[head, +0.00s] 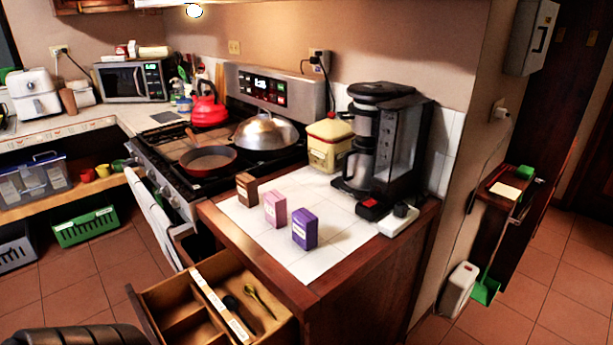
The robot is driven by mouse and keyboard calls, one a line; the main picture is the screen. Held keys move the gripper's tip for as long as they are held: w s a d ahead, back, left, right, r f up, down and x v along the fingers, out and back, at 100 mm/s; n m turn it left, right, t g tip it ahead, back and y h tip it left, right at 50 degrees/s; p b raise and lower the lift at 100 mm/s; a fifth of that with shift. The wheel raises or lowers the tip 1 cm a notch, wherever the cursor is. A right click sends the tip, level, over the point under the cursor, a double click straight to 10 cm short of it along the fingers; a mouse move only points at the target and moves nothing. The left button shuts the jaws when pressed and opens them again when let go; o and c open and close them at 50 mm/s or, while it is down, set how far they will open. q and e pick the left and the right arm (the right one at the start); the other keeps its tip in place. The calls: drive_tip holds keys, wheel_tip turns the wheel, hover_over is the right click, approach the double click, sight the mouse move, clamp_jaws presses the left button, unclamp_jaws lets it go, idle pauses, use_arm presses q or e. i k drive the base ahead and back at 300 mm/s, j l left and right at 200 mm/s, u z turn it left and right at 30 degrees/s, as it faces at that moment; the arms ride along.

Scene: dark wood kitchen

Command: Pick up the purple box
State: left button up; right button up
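The purple box (305,229) stands upright on the white tiled top of the counter (342,245), near its front edge. It has a pale label on its front. A pink box (275,209) stands just to its left and a little farther back, and a brown box (246,189) stands beyond that one. Neither of my grippers is in view, and nothing touches the purple box from above.
An open drawer (170,300) with utensils juts out below the counter at the left. A coffee maker (400,145), a yellow-and-red container (329,145) and a red-and-black item (372,209) stand behind the boxes. Tile to the right of the purple box is clear.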

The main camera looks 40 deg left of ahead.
sight(305, 223)
drive_tip(key=i+l+u, duration=0.1)
drive_tip(key=u, duration=0.35)
drive_tip(key=i+l+u, duration=0.2)
drive_tip(key=u, duration=0.3)
drive_tip(key=i+l+u, duration=0.1)
drive_tip(key=u, duration=0.35)
drive_tip(key=i+l+u, duration=0.1)
drive_tip(key=l+u, duration=0.5)
drive_tip(key=u, duration=0.3)
